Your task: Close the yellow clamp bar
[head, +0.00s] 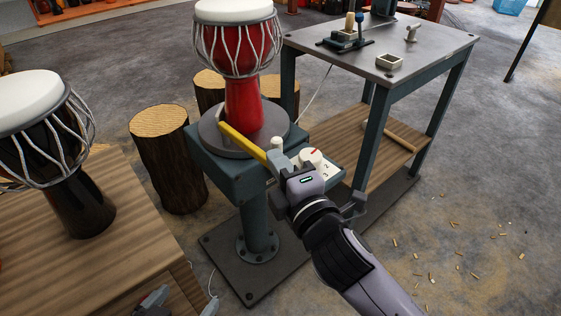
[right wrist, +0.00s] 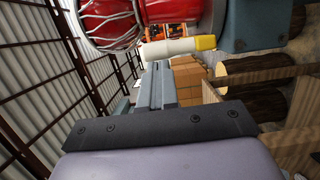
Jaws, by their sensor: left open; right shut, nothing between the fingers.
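The yellow clamp bar (head: 242,142) lies across the front of the round grey turntable (head: 217,140), beside the base of a red goblet drum (head: 243,100). A short pale knob (head: 276,143) stands at the bar's near end. In the right wrist view, a pale cylinder (right wrist: 168,49) with a yellow end (right wrist: 205,43) shows just beyond my fingers. My right gripper (head: 282,166) is shut and empty at the near end of the bar; contact cannot be told. My left gripper (head: 153,300) is open at the bottom edge, partly cut off, away from the bar.
A white control box (head: 325,163) with a red mark sits right of my right gripper. A dark drum (head: 75,205) stands on the wooden bench (head: 120,225) at left. A metal table (head: 420,60) holds small tools behind.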

